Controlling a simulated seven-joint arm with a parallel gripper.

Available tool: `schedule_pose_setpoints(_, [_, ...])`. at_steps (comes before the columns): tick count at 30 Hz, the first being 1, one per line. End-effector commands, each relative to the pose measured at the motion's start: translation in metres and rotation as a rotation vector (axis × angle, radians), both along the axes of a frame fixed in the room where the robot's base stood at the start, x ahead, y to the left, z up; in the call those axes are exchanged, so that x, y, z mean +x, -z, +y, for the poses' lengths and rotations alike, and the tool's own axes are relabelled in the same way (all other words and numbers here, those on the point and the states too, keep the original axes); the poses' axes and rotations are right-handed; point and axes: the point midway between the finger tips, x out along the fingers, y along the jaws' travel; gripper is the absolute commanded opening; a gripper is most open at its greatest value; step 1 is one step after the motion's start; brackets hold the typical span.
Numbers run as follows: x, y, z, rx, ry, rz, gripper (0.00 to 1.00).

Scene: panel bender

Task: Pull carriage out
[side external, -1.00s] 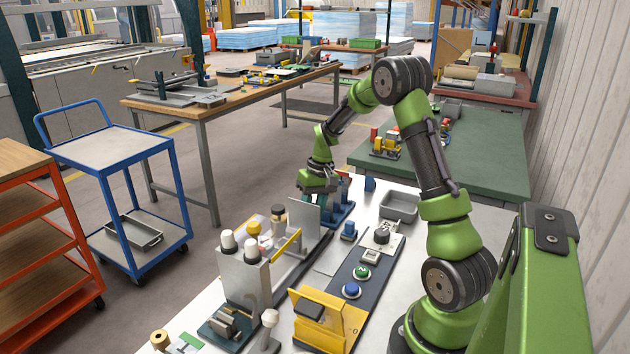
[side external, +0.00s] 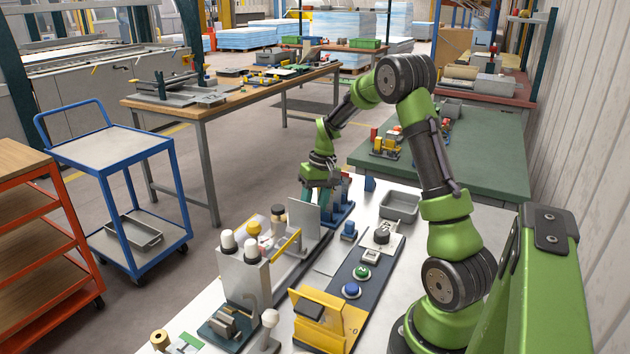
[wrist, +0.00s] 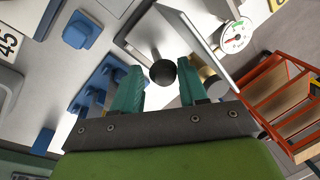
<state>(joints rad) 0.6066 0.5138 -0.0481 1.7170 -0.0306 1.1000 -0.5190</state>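My gripper (side external: 318,199) hangs over the far end of the white bench, beside an upright grey plate (side external: 304,221). In the wrist view its two teal fingers (wrist: 160,78) are apart. A round black knob (wrist: 162,72) shows in the gap between them; I cannot tell whether either finger touches it. The knob sits near the grey plate (wrist: 200,45), and the carriage it may belong to is not clearly visible. A dark rail (side external: 300,262) runs along the bench below the plate. A brass cylinder (wrist: 212,80) shows just beyond the right finger.
A blue rack of posts (side external: 341,212) stands close beside my gripper and shows in the wrist view (wrist: 98,85). A grey tray (side external: 399,206), a dark button panel (side external: 362,273) and a yellow bracket (side external: 318,318) are nearby. A dial gauge (wrist: 233,36) is near the plate.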

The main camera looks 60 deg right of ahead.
Motion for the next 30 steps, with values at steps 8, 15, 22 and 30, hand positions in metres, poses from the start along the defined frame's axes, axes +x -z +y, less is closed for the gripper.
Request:
schedule_pose_setpoints(8, [-0.006, -0.066, -0.012, -0.006, 0.003, -0.007, 0.41])
schedule_pose_setpoints(15, [-0.012, -0.119, -0.02, -0.005, 0.003, -0.006, 0.41])
schedule_pose_setpoints(22, [-0.016, -0.146, -0.024, -0.003, 0.002, -0.003, 0.41])
schedule_pose_setpoints(30, [-0.016, -0.151, -0.025, -0.001, 0.003, -0.002, 0.41])
